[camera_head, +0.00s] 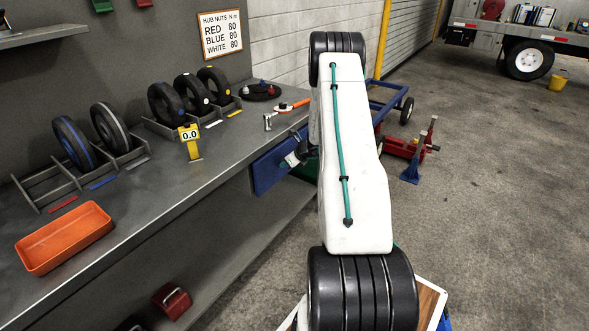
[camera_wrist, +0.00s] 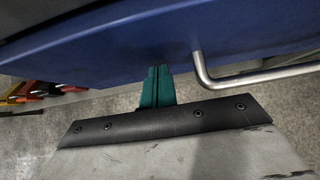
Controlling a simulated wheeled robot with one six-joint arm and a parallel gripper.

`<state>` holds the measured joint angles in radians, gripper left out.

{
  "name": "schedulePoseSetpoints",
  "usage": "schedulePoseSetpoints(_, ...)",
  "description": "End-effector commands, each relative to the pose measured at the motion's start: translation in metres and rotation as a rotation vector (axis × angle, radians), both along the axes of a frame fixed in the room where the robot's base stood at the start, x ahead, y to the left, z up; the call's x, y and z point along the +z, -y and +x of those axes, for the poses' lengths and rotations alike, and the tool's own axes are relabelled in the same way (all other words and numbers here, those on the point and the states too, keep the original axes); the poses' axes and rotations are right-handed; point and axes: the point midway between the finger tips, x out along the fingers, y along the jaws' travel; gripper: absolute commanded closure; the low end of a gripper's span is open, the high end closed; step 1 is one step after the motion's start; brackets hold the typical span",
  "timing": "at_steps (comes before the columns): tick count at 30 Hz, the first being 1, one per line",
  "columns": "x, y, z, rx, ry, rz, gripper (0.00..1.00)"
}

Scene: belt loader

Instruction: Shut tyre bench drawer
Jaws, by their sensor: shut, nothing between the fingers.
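The blue drawer front (camera_head: 268,173) sits under the bench top at the far end of the tyre bench (camera_head: 150,213). My arm hides its right part, and I cannot tell how far it stands out. In the wrist view the blue front (camera_wrist: 110,50) fills the upper part, with a bent silver bar handle (camera_wrist: 262,77) at its right. My gripper (camera_wrist: 159,70) has its teal fingers together and empty. The fingertips are at the lower edge of the blue front, left of the handle's bend. I cannot tell whether they touch it.
An orange tray (camera_head: 65,238), several small tyres in racks and a yellow gauge (camera_head: 190,142) are on the bench. A red jack (camera_head: 408,148) and a blue stand (camera_head: 412,170) are on the floor beyond my arm.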

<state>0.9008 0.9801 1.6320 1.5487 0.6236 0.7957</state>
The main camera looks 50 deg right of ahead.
Motion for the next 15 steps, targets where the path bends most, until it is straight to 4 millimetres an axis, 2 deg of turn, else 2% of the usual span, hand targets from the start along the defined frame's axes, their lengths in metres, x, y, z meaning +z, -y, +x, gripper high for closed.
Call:
schedulePoseSetpoints(6, 0.0, -0.002, 0.016, 0.002, 0.001, -0.001, 1.0)
schedulePoseSetpoints(15, 0.002, -0.004, 0.023, 0.006, 0.004, -0.003, 1.0)
